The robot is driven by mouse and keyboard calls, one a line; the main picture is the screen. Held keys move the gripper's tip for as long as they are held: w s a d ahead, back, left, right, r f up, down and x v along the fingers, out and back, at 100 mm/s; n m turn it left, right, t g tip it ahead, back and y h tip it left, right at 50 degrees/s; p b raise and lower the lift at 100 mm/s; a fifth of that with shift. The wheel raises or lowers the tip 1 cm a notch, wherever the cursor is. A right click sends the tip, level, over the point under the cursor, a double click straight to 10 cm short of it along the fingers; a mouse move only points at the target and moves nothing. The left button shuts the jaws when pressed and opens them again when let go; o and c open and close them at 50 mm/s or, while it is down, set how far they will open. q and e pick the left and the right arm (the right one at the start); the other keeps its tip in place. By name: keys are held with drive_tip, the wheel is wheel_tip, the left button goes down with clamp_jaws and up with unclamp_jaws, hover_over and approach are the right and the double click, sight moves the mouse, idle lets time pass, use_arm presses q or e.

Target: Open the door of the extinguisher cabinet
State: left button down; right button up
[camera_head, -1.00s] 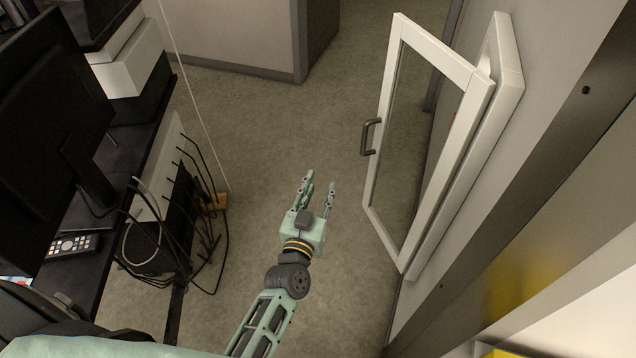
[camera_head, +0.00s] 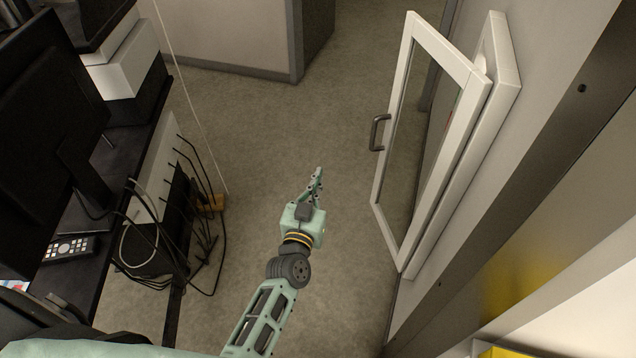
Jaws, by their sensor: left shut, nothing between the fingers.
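The extinguisher cabinet (camera_head: 503,84) is a white box on the wall at the right. Its white-framed glass door (camera_head: 455,66) stands ajar, swung out from the box at an angle. A grey bar handle (camera_head: 377,132) sits on the door's free edge. My left gripper (camera_head: 318,172) is shut and empty, left of the door and below the handle in the picture, apart from both. The inside of the cabinet is mostly hidden behind the door. My right gripper does not show.
A black desk (camera_head: 118,160) with a monitor (camera_head: 45,110), a remote (camera_head: 69,248) and hanging cables (camera_head: 205,235) stands at the left. A grey partition (camera_head: 225,35) is at the back.

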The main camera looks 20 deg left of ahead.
use_arm(q)
drive_tip(key=c, duration=2.5)
unclamp_jaws()
drive_tip(key=o, duration=0.7)
drive_tip(key=shift+o, duration=0.2)
drive_tip(key=s, duration=1.2)
drive_tip(key=shift+d, duration=0.35)
